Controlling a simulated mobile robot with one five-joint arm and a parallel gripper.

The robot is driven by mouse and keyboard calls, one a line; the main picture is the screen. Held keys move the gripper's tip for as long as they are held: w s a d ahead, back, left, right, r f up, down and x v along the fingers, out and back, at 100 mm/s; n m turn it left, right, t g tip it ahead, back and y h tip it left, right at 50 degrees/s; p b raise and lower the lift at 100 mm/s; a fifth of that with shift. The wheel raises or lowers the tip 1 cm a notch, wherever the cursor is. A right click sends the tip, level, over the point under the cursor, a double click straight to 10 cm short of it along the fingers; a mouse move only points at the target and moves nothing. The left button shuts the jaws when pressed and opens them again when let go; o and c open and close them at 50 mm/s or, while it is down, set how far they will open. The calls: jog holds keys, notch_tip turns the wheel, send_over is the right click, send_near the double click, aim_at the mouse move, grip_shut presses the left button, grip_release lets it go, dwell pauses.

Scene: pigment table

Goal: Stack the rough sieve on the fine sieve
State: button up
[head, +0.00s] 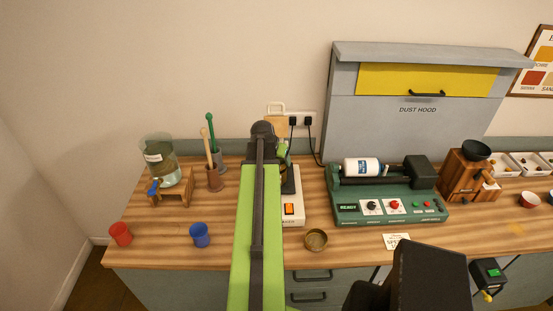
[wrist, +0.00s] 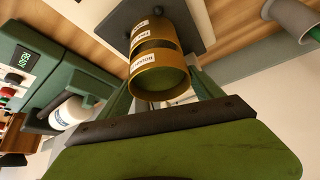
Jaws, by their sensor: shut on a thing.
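The rough sieve (wrist: 160,74), a brass ring with a white label and a greenish mesh, is in the wrist view. My gripper (wrist: 162,88) is shut on it, a green finger on each side. Just beyond it, in line, is another brass ring (wrist: 147,24) with white labels, probably the fine sieve, by a dark plate (wrist: 186,18). A dark band lies between the rings; I cannot tell whether they touch. In the head view my gripper (head: 283,160) is over the shaker (head: 293,211), and my arm hides most of the sieves.
A small brass bowl-like piece (head: 316,240) stands on the table in front of the shaker. The green roller machine (head: 388,205) with a white jar (head: 362,167) is close to the right. Pestles (head: 212,160), a blue cup (head: 200,235) and a red cup (head: 120,234) are to the left.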

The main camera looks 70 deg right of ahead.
jog(key=shift+f+b, duration=0.65)
jog(key=shift+f, duration=0.1)
jog(key=o, duration=1.1)
jog(key=shift+o, duration=0.2)
jog(key=shift+p+v, duration=0.8)
jog(key=shift+v, duration=0.1)
jog(key=p+v, duration=0.8)
jog(key=v, duration=0.1)
jog(key=shift+s, duration=0.1)
